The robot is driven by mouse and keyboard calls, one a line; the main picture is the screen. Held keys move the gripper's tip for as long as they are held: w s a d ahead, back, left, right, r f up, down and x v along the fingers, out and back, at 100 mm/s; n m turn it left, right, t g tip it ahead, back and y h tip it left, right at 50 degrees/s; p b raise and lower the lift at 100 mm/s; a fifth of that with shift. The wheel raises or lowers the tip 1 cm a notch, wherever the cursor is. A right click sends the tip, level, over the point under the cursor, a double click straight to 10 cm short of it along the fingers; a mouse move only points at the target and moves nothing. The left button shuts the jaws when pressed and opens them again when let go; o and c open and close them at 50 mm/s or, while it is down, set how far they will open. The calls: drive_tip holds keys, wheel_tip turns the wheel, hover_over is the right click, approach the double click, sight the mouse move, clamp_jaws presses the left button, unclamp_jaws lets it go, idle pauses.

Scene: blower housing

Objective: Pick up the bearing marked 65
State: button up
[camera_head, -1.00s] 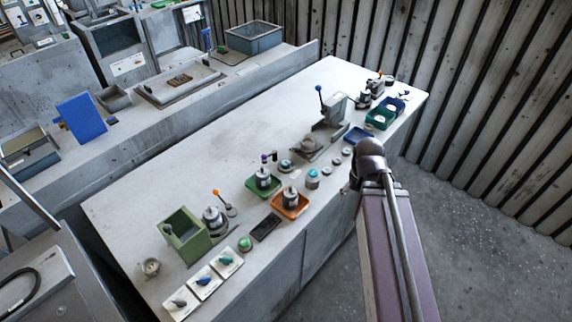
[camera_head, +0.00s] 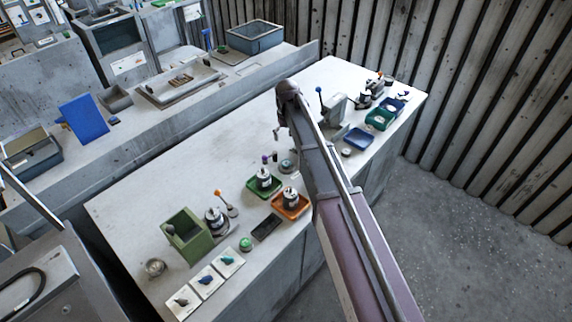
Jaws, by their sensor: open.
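No marking 65 can be read at this size, so I cannot tell which part is that bearing. One small grey round part (camera_head: 346,152) lies on the light workbench (camera_head: 190,150), just right of my arm. A wider round part (camera_head: 287,166) lies left of my arm. My arm hides the bench spots between them. My gripper (camera_head: 277,134) is partly in view at the arm's far end, over the middle of the bench. It is open, with nothing seen in it and apart from the round parts.
A green tray (camera_head: 252,190) and an orange tray (camera_head: 278,208) each hold a cylindrical part. A press with a blue-knobbed lever (camera_head: 334,104) stands behind my arm. A blue tray (camera_head: 358,146) and a dark green tray (camera_head: 387,115) are to the right. The bench's back left is clear.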

drive_tip(key=shift+w+a+f, duration=0.1)
drive_tip(key=shift+a+f, duration=0.05)
idle(0.3)
drive_tip(key=b, duration=0.9)
hover_over(286, 163)
wheel_tip(286, 163, down, 8)
drive_tip(key=shift+f, duration=0.2)
drive_tip(key=shift+f+b, duration=2.4)
drive_tip(key=shift+f, duration=0.2)
drive_tip(key=c, duration=1.3)
